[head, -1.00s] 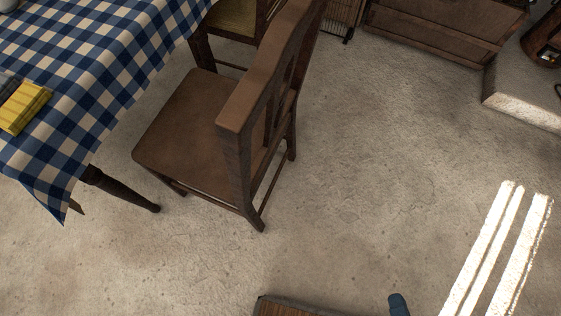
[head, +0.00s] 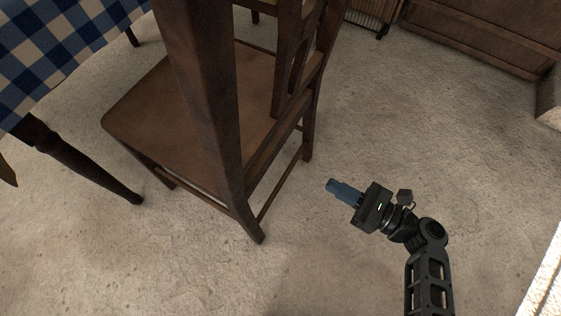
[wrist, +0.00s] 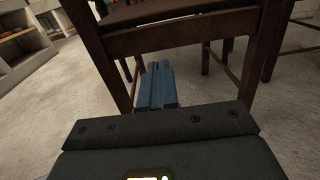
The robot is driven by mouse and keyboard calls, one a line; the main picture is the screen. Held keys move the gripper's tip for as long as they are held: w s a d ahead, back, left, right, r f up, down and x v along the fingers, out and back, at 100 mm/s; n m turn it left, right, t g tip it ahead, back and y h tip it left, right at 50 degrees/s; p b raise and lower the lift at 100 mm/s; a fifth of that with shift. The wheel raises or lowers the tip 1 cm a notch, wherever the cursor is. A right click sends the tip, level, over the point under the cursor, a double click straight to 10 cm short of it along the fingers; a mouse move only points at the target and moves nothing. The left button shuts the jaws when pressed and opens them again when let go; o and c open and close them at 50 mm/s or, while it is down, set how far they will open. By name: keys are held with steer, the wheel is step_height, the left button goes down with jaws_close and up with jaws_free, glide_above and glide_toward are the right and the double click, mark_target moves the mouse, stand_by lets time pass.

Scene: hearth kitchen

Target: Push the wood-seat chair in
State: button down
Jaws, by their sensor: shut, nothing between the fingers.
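The wood-seat chair (head: 170,105) stands upright in the head view, its brown seat facing the table and its tall back toward my side. The table (head: 50,50) has a blue-and-white checked cloth, and its dark leg (head: 85,165) shows left of the chair. My gripper (head: 332,184) is shut and empty, to the right of the chair's back and apart from it in the head view. In the wrist view the blue fingers (wrist: 160,70) are together, pointing at the lower back of the chair (wrist: 185,35), between its legs; whether they touch cannot be told.
Another chair (head: 265,8) shows partly behind the wood-seat chair at the top. A brown cabinet (head: 490,35) stands at the back right. The pale floor (head: 420,120) is clear to the right of the chair.

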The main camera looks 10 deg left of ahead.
mark_target(275, 153)
steer(key=b+x, duration=0.2)
steer(key=x, duration=1.1)
steer(key=shift+a+r+b, duration=0.1)
steer(key=shift+a+b, duration=0.2)
